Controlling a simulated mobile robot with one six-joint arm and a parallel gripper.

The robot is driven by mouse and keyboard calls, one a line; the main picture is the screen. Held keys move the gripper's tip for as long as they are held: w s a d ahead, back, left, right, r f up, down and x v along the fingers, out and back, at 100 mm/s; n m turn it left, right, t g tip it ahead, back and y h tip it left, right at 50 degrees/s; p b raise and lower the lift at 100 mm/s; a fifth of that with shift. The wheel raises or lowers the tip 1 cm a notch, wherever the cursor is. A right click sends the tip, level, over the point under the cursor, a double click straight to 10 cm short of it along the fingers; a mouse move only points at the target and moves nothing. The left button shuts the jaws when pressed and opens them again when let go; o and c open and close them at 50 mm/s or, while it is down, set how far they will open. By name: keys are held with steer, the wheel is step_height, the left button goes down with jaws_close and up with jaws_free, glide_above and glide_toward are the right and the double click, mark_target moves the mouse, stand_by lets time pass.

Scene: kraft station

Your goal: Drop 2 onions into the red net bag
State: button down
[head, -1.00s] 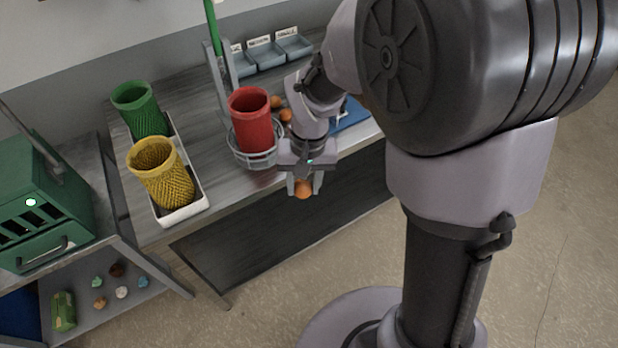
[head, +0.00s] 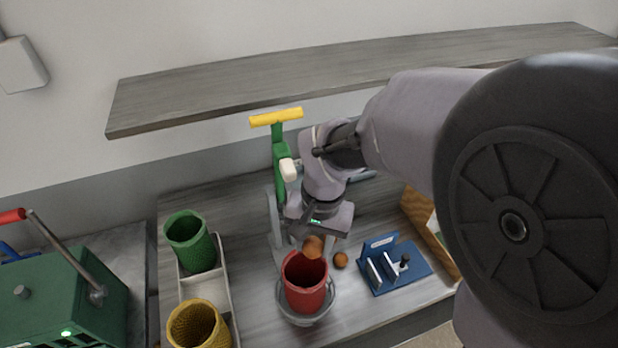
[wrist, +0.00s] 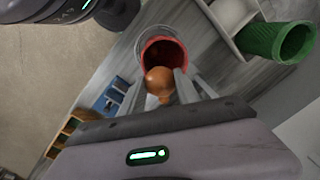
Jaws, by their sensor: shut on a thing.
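The red net bag (head: 305,290) stands upright and open-topped in a round wire holder (head: 312,320) on the bench. My gripper (head: 316,238) is shut on an onion (head: 313,247), just above the back rim of the bag in the head view. In the wrist view the held onion (wrist: 158,79) sits between the fingers, in front of the bag's open mouth (wrist: 165,50). Another onion (head: 341,260) lies on the bench right of the bag. A second orange-brown shape shows partly behind the held onion in the wrist view. The bag's bottom is hidden.
A green net bag (head: 191,243) and a yellow one (head: 198,326) stand in a white tray (head: 222,299) at left. A green post with a yellow handle (head: 276,118) rises behind the red bag. A blue fixture (head: 395,267) stands at right. A shelf (head: 330,75) hangs above.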

mark_target(321, 245)
step_height(321, 245, down, 5)
steer(key=b, duration=0.3)
steer(key=shift+r, duration=0.15)
steer(key=c, duration=0.8)
jaws_free()
steer(key=shift+w, duration=0.1)
step_height(321, 245, up, 18)
steer(key=d+f+p, duration=0.1)
steer(key=p, duration=0.4)
steer(key=s+d+f+t+b, duration=0.2)
steer(key=s+f+b, duration=0.3)
steer(key=f+b, duration=0.4)
steer(key=s+d+f+t+y+b, duration=0.1)
steer(key=s+d+f+t+b, duration=0.2)
steer(key=s+f+b, duration=0.3)
step_height(321, 245, down, 4)
steer(key=b, duration=0.5)
steer(key=shift+d+r+m+b, duration=0.15)
steer(key=shift+d+m+b, duration=0.15)
steer(key=shift+m, duration=0.1)
